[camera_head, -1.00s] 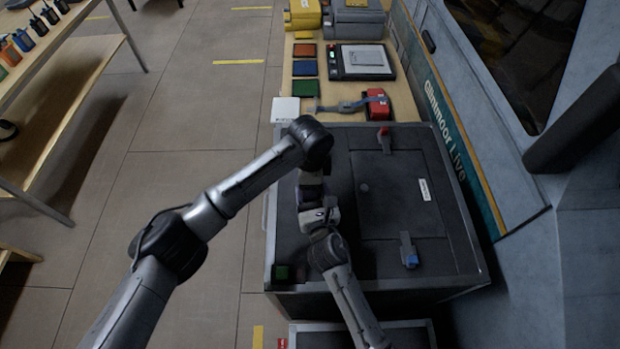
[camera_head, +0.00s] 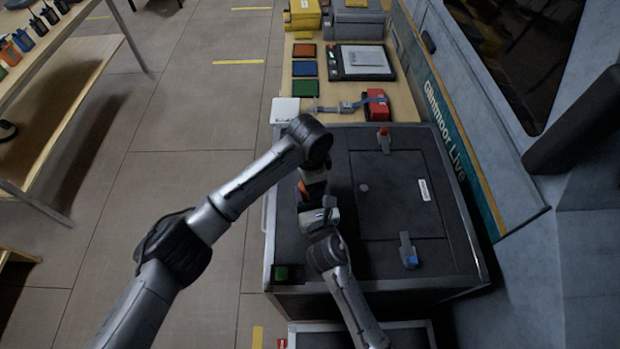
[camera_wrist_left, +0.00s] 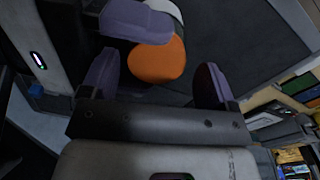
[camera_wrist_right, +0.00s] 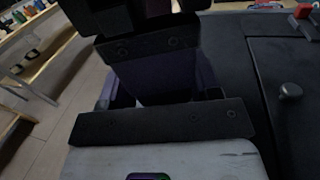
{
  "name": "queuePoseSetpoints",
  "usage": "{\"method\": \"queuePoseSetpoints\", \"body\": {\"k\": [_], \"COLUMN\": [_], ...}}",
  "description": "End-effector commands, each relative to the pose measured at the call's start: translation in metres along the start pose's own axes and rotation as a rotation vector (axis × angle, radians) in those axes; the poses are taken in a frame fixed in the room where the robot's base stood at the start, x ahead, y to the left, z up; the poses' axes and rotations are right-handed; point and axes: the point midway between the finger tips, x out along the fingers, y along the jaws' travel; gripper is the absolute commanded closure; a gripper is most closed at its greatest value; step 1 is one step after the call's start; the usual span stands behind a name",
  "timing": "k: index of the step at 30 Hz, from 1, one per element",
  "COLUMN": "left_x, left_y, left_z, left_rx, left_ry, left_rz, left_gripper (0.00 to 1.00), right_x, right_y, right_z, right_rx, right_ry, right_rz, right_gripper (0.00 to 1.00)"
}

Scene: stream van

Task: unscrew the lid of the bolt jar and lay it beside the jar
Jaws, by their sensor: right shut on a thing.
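The orange round lid (camera_wrist_left: 157,60) faces my left gripper in the left wrist view; a sliver of it (camera_head: 303,188) shows in the head view. A pale curved edge of the bolt jar (camera_wrist_left: 176,12) shows behind the lid. Whether the lid is loose on the jar cannot be told. My left gripper (camera_head: 314,178) is open, its two fingers apart on either side of the lid. My right gripper (camera_head: 316,206) is shut on the jar, one purple finger crossing in front of it in the left wrist view. Most of the jar is hidden by the grippers.
The grippers are over the left part of a dark case top (camera_head: 290,230). A red latch (camera_head: 384,139), a blue latch (camera_head: 409,255) and a small green block (camera_head: 283,273) lie around. Behind is a wooden bench (camera_head: 400,100) with a red device (camera_head: 376,103).

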Motion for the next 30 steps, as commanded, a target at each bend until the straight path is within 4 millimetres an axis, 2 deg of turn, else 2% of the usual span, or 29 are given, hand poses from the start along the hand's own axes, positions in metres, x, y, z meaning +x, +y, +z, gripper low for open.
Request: {"method": "queuePoseSetpoints", "body": {"k": [1,10,21,29,30], "left_x": [0.001,-0.002,-0.038,-0.043,-0.043], "left_y": [0.001,0.001,0.001,0.001,0.001], "left_z": [0.000,0.000,0.000,0.000,0.000], "left_rx": [0.001,0.003,0.004,0.004,0.004], "left_ry": [-0.001,-0.001,-0.001,-0.003,-0.003], "left_rz": [0.001,0.003,0.003,0.005,0.005], "left_gripper": [0.17,0.17,0.17,0.17,0.17], "right_x": [-0.002,-0.002,-0.002,-0.002,-0.002], "right_y": [-0.001,-0.001,-0.002,-0.002,-0.002], "right_z": [-0.010,-0.010,-0.010,-0.010,-0.010], "right_rx": [0.000,0.000,0.000,0.000,0.000], "right_ry": [0.020,0.020,0.020,0.021,0.021], "right_rz": [-0.003,-0.005,-0.005,-0.006,-0.006], "right_gripper": [1.00,1.00,1.00,1.00,0.41]}}
